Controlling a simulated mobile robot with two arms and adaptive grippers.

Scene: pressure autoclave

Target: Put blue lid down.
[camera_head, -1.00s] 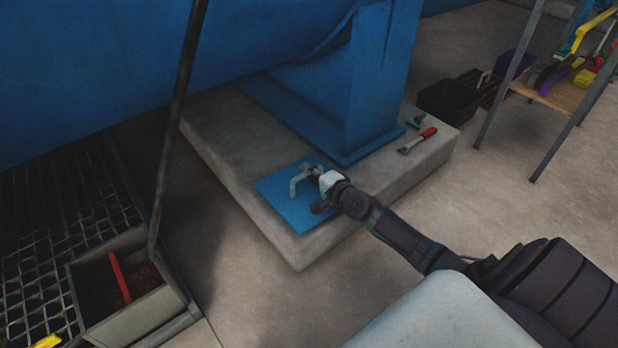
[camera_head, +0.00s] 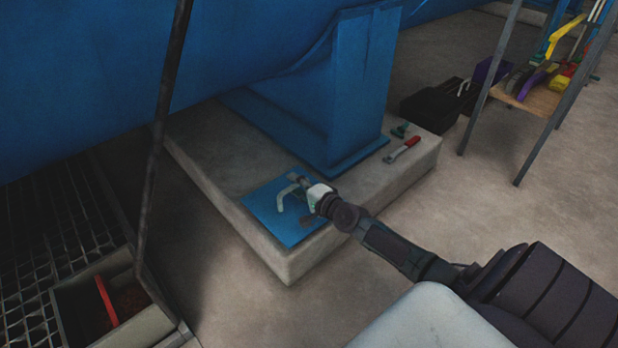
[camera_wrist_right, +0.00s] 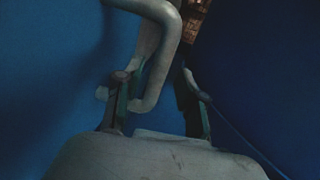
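The blue lid (camera_head: 268,203) is a flat square plate with a pale bent handle (camera_head: 289,189). It appears to lie flat on the front corner of the concrete plinth (camera_head: 218,165). My right gripper (camera_head: 303,184) is at the handle, over the lid. In the right wrist view, the grey handle (camera_wrist_right: 165,50) comes down between the two fingers of my right gripper (camera_wrist_right: 160,98). The fingers stand apart, with a gap between the handle and the right finger. Whether the handle touches the left finger is unclear. My left gripper is not in view.
A red-handled tool (camera_head: 403,149) and a small green tool (camera_head: 400,130) lie on the plinth beside the blue support (camera_head: 335,90). A trough with a red bar (camera_head: 106,300) and a dark grating are at left. A tool shelf (camera_head: 540,98) stands upper right.

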